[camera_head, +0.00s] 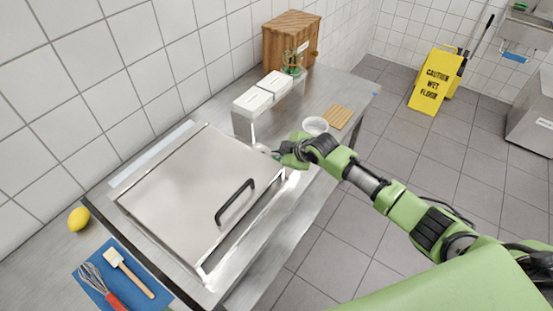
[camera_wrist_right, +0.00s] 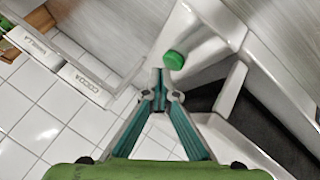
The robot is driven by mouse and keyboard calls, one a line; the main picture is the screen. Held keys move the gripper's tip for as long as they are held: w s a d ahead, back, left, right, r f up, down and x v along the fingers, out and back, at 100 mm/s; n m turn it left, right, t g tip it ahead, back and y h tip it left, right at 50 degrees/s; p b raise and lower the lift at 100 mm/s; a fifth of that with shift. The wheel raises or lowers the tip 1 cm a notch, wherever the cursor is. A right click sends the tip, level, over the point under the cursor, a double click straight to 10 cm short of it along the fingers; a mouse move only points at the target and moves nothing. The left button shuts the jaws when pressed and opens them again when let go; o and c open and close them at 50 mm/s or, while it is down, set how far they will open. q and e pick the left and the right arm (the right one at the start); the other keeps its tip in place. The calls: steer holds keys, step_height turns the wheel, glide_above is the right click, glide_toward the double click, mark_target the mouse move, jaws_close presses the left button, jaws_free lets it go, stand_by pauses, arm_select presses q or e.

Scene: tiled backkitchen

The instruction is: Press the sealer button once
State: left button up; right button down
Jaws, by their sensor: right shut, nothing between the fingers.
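The sealer (camera_head: 190,190) is a wide steel machine on the counter with its flat lid down and a black handle (camera_head: 234,202) at the front. In the right wrist view its green round button (camera_wrist_right: 174,60) sits on a pale metal surface (camera_wrist_right: 195,38). My right gripper (camera_head: 268,151) is at the sealer's far right corner. In the wrist view its shut, empty fingertips (camera_wrist_right: 160,73) are just beside the button; I cannot tell whether they touch it. The button is not clear in the head view. My left gripper is not in view.
White boxes (camera_head: 252,102), a white bowl (camera_head: 315,125) and a wooden board (camera_head: 338,117) are beyond the gripper. A wooden cabinet (camera_head: 290,40) stands at the back. A blue mat (camera_head: 88,274) with utensils and a lemon (camera_head: 78,219) lie at the left. A yellow floor sign (camera_head: 433,80) stands farther off.

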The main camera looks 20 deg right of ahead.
steer(key=shift+s+f+b, duration=0.1)
steer(key=shift+f+b, duration=0.2)
steer(key=shift+f, duration=0.5)
stand_by(0.8)
steer(key=shift+r, duration=0.1)
steer(key=shift+r+p, duration=0.35)
steer(key=shift+p, duration=0.2)
steer(key=shift+r, duration=0.4)
steer(key=shift+r+p, duration=0.1)
steer(key=shift+p, duration=0.2)
steer(key=shift+r, duration=0.3)
step_height(320, 180, up, 4)
steer(key=p, duration=0.4)
steer(key=shift+r, duration=0.2)
